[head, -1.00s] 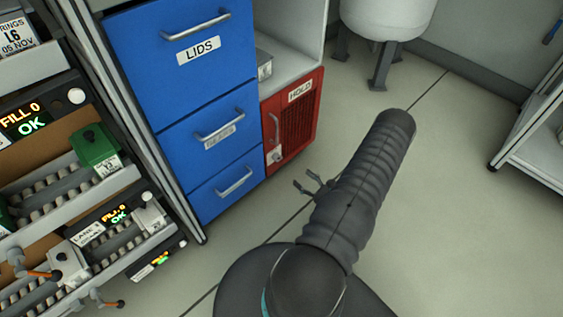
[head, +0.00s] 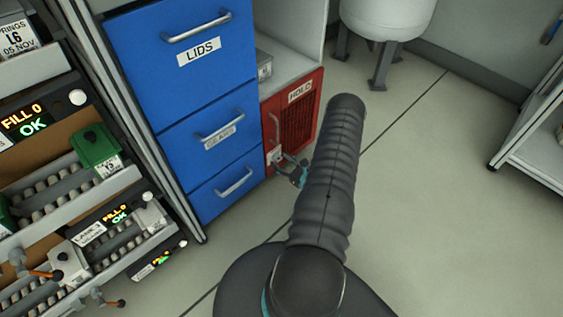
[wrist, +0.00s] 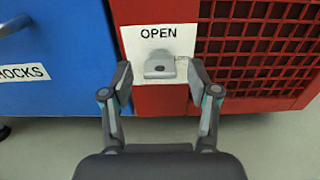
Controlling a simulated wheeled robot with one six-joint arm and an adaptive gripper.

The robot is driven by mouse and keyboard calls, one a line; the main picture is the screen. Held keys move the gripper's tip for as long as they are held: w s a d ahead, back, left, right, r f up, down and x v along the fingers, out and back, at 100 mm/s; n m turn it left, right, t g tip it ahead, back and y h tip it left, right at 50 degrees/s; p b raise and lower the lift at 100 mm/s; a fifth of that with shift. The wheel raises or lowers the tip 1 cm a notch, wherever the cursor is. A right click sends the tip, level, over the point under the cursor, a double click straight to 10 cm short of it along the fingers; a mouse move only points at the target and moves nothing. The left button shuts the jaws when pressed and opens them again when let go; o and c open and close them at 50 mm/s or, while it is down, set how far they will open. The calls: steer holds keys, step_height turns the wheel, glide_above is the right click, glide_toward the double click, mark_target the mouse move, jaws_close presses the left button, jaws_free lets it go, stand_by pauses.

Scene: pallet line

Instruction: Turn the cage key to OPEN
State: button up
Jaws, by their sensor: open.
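The red cage (head: 292,120) with a mesh front and a HOLD label stands low beside the blue drawers. In the wrist view, the cage (wrist: 255,42) carries a white plate marked OPEN (wrist: 158,33). The grey key (wrist: 160,66) sits on the plate just below that word, its face toward me. My gripper (wrist: 160,84) is open, with one finger to the left of the key and one to the right, apart from it. In the head view my gripper (head: 286,162) is at the cage's lower left corner, where it partly hides the plate.
Blue drawers (head: 185,60) with bar handles stand left of the cage; one handle shows in the wrist view's top left corner. Racks with roller lanes (head: 60,190) are at far left. A white tank (head: 388,18) stands behind.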

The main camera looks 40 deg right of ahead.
steer(key=shift+c, duration=0.2)
jaws_close()
steer(key=shift+n, duration=0.3)
steer(key=shift+n+b, duration=5.25)
steer(key=shift+n, duration=3.35)
